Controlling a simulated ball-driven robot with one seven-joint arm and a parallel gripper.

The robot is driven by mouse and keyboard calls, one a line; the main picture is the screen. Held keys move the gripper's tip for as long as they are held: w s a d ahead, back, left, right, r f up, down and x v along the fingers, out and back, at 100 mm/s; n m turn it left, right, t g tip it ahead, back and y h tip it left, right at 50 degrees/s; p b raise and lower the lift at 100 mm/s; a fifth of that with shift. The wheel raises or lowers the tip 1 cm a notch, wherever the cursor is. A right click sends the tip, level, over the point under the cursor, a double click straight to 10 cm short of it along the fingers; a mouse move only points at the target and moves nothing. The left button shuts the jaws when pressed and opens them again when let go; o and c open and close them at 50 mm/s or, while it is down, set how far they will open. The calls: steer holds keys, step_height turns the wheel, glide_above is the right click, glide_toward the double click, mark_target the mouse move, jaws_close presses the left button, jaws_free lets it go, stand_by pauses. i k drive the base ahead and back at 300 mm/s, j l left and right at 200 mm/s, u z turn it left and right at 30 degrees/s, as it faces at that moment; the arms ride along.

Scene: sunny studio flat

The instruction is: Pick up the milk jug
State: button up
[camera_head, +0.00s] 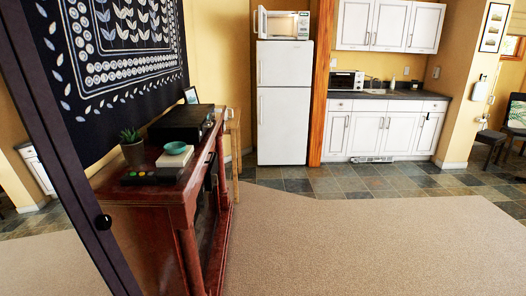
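I see no milk jug in the head view. A white refrigerator (283,115) stands shut against the far wall, and its inside is hidden. A white microwave (303,25) sits on top of it, with its door swung open to the left; I cannot make out anything inside. My gripper is not in view.
A dark red wooden console (150,222) stands close on the left, holding a potted plant (132,152), teal bowl (175,148) and black device (183,124). Beyond the open beige carpet (350,245) are tiles, white cabinets (385,133) and a toaster oven (344,81). Chairs stand right.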

mark_target(226, 117)
steer(key=i+z, duration=0.2)
steer(key=i, duration=1.7)
steer(key=i+u, duration=0.1)
steer(key=i, duration=0.8)
steer(key=i+l+u, duration=0.15)
steer(key=i, duration=0.8)
steer(key=i+l+u, duration=0.2)
steer(key=i+u, duration=0.15)
steer(key=i+l+u, duration=0.35)
steer(key=i, duration=0.2)
steer(key=i+l+u, duration=0.45)
steer(key=u, duration=0.2)
steer(key=i+l+u, duration=0.1)
steer(key=l+u, duration=0.25)
steer(key=i+l+u, duration=0.2)
steer(key=l, duration=0.35)
steer(key=i+l+u, duration=0.2)
steer(key=l, duration=0.4)
steer(key=l+u, duration=0.25)
steer(key=l, duration=0.3)
steer(key=i+l, duration=0.1)
steer(key=l, duration=1.55)
steer(key=i+l+u, duration=0.1)
steer(key=l, duration=1.55)
